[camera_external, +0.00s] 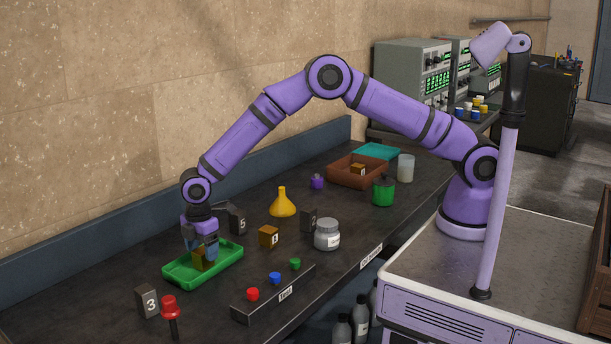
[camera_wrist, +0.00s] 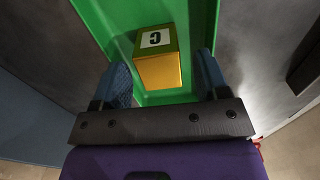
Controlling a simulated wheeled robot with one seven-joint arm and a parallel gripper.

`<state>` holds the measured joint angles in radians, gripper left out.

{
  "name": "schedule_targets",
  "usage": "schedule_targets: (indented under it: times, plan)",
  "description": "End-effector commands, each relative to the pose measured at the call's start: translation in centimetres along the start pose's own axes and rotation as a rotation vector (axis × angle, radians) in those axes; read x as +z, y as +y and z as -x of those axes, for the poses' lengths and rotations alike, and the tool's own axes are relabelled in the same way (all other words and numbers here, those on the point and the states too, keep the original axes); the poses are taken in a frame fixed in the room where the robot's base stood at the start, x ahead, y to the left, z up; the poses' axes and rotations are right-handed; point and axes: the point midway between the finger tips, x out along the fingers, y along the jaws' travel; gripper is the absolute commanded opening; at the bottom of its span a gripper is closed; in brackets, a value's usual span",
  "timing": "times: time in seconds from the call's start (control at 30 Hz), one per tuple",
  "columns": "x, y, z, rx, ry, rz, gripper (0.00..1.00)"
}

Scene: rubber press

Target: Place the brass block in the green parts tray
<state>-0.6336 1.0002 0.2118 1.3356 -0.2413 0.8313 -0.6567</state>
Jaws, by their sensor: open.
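The brass block (camera_wrist: 158,70) has a gold side and a white label with a dark "C" on top. It sits inside the green parts tray (camera_wrist: 92,14), and the block also shows in the external view (camera_external: 201,262). The tray (camera_external: 226,263) lies on the dark bench at the left. My gripper (camera_external: 201,248) is low over the tray, pointing down. In the wrist view its two blue fingers (camera_wrist: 163,78) are apart on either side of the block, with a visible gap at each side. The fingers partly hide the block in the external view.
Another brass-coloured block (camera_external: 269,236) stands right of the tray, near a yellow funnel (camera_external: 283,204) and a grey jar (camera_external: 327,236). Dark number blocks, including "3" (camera_external: 147,301), and a button strip (camera_external: 275,297) stand near.

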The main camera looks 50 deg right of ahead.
Motion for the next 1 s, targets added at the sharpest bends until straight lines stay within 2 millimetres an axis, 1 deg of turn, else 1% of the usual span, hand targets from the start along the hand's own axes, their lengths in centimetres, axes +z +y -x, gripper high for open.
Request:
schedule_targets:
  times: [0.03,0.2,0.3,0.43,0.6,0.9,0.97,1.0]
  plan:
    - [0.0,0.1,1.2,0.003,0.003,0.0,0.68]
    - [0.0,0.1,4.6,0.003,0.002,-0.001,0.68]
    - [0.0,0.1,6.5,0.003,0.002,-0.001,0.68]
    - [0.0,0.1,8.3,0.002,0.002,0.0,0.68]
    - [0.0,0.0,9.5,0.001,0.001,0.0,0.68]
    - [0.1,0.0,9.9,0.001,0.001,-0.001,0.68]
    - [0.3,0.1,10.3,0.005,0.002,-0.008,0.68]
    - [0.8,0.2,10.9,0.009,0.003,-0.017,0.68]
